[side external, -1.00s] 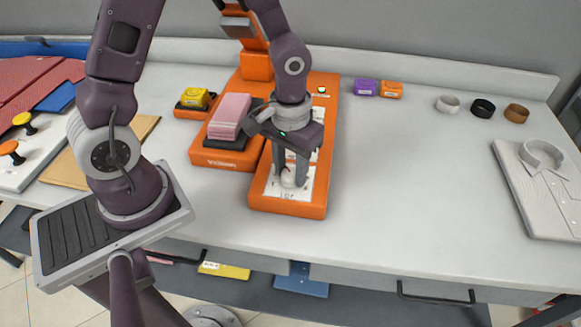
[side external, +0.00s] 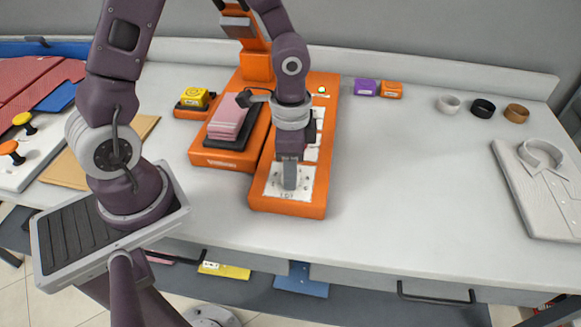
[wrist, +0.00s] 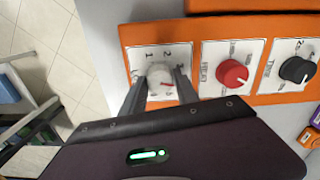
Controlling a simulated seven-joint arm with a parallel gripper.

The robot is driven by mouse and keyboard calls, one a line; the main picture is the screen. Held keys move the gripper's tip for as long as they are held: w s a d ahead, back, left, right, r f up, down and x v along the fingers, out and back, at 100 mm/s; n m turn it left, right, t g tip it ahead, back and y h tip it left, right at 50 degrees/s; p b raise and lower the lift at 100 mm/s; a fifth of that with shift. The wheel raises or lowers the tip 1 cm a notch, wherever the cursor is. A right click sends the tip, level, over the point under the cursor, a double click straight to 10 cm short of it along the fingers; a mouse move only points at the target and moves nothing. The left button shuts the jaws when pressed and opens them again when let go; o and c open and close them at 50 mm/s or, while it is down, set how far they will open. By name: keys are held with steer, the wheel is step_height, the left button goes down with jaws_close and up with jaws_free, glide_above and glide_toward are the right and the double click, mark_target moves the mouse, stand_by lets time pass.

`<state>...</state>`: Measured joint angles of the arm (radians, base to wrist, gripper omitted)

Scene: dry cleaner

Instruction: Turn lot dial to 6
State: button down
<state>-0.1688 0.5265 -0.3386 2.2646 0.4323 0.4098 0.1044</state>
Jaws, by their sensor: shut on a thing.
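The lot dial (wrist: 160,76) is a pale grey-white knob with a red pointer mark, on a white numbered plate (wrist: 140,55) at the near end of the orange panel. In the wrist view the red mark points toward the lower right; not every number is readable. My gripper (side external: 289,186) points down over the plate marked LOT (side external: 287,195). In the wrist view its two fingers are shut on the dial from either side. In the side view the fingers hide most of the dial.
A red knob (wrist: 231,74) and a black knob (wrist: 295,70) are on the same orange panel (side external: 262,204). A pink stack (side external: 229,121) lies on the neighbouring orange unit. The counter to the right is clear up to a folded shirt (side external: 545,195).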

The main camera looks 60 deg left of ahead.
steer(key=m, duration=0.5)
steer(key=shift+m, duration=0.3)
steer(key=m, duration=0.9)
steer(key=shift+m, duration=2.7)
steer(key=c, duration=0.9)
jaws_free()
steer(key=shift+r, duration=0.15)
